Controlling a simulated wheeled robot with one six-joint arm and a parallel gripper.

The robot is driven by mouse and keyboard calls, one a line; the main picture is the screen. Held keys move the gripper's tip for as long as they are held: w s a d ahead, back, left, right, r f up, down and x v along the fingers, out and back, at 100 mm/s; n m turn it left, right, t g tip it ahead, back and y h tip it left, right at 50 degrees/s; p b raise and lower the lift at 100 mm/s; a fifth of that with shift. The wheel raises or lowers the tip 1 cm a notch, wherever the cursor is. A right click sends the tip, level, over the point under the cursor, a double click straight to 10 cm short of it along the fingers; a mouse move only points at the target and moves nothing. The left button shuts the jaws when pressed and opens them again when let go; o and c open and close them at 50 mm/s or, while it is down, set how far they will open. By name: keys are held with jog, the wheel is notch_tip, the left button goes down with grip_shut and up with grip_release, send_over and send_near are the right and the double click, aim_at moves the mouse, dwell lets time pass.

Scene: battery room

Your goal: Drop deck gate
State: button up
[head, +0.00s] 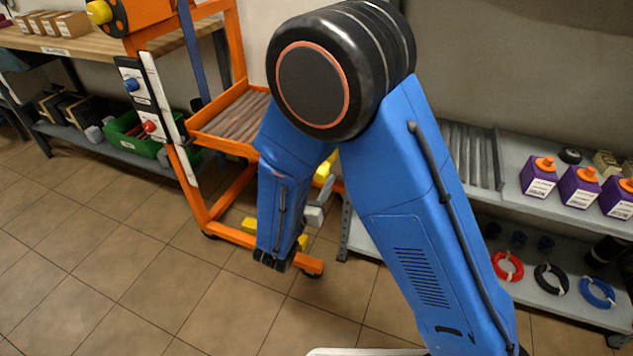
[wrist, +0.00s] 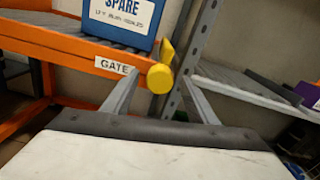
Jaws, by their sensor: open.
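The deck gate's yellow handle (wrist: 160,78) shows in the wrist view, a bar with a rounded end beside a white GATE label (wrist: 113,66). The label is on the orange cart's front rail (wrist: 62,42). My gripper (wrist: 160,84) is open, with one grey finger left and one right of the handle's end in the picture. I cannot tell whether either touches it. In the head view my blue arm hides most of the gate area; a bit of yellow (head: 326,167) shows beside my wrist. A blue battery marked SPARE (wrist: 122,14) sits on the cart's roller deck.
The orange cart (head: 193,190) stands on a tiled floor. A grey shelf (head: 510,150) is close on its right, with purple bottles (head: 538,177) and cable coils (head: 508,266). A wooden bench (head: 90,45) is at back left. Floor at front left is clear.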

jog(key=c, duration=1.1)
jog(key=shift+o, duration=0.2)
jog(key=shift+m, duration=0.3)
jog(key=m, duration=0.3)
jog(key=shift+m, duration=0.3)
jog(key=m, duration=0.4)
jog(key=shift+m, duration=0.3)
jog(key=m, duration=0.4)
jog(key=shift+f+m, duration=0.1)
jog(key=shift+m, duration=2.4)
